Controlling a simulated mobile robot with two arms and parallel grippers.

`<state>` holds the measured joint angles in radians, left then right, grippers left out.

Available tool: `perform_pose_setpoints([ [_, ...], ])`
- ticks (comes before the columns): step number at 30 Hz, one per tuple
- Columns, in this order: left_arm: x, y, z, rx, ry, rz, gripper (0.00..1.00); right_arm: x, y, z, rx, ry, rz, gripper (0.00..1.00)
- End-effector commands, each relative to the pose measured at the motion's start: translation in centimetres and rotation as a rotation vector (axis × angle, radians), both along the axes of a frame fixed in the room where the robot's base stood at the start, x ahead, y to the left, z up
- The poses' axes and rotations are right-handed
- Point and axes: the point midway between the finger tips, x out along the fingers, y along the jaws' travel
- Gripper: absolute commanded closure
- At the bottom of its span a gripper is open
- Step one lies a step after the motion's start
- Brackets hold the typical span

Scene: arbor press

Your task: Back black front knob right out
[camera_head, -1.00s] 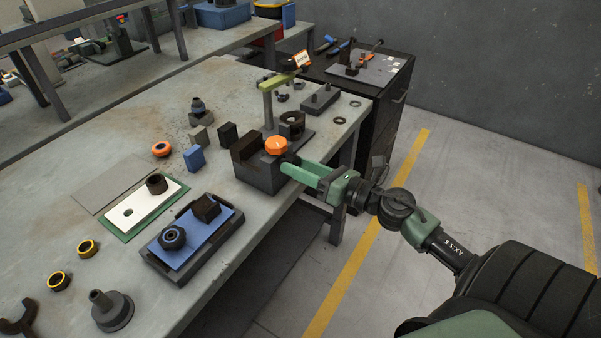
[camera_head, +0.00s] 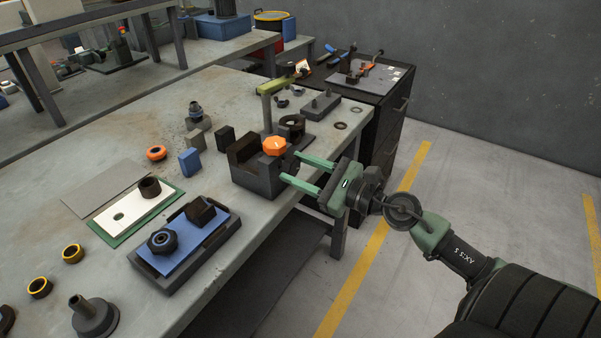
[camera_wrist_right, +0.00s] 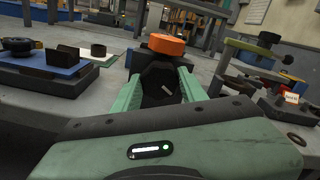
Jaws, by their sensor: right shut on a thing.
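The black front knob (camera_wrist_right: 160,85) is a dark faceted knob on the front of a dark vise-like block (camera_head: 258,177). My right gripper (camera_head: 290,166) reaches the block's front side from the right, and in the wrist view its green fingers (camera_wrist_right: 155,88) stand on either side of the knob. It is shut on the knob. In the head view the knob is hard to make out between the fingers. An orange knob (camera_head: 274,146) sits on top of the block, and shows above the black knob in the wrist view (camera_wrist_right: 167,44). My left gripper is not in view.
A blue plate (camera_head: 190,240) with a black knob and block lies left of the vise on the bench. A green-handled post (camera_head: 267,110) stands behind it. A black cabinet (camera_head: 385,120) stands beyond the bench's right end. Floor to the right is clear.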

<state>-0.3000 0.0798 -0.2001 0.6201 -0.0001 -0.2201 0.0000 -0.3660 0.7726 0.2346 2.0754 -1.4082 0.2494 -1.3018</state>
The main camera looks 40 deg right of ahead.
Motion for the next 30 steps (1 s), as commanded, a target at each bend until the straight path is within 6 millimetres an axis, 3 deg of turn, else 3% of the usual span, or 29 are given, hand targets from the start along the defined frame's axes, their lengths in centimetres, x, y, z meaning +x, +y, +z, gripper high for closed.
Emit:
perform_pose_setpoints([
  [20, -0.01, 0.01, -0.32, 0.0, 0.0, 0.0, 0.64, 0.11, -0.1, 0.43, -0.052, -0.031, -0.004, 0.98],
  [21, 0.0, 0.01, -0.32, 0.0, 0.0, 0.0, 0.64, 0.11, -0.1, 0.43, -0.052, -0.031, -0.004, 0.47],
  [22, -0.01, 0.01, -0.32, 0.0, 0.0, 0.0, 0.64, 0.1, -0.1, 0.41, -0.052, -0.03, -0.003, 0.38],
  [30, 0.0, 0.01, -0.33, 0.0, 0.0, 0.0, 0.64, 0.04, -0.05, 0.19, -0.051, -0.025, -0.002, 0.36],
])
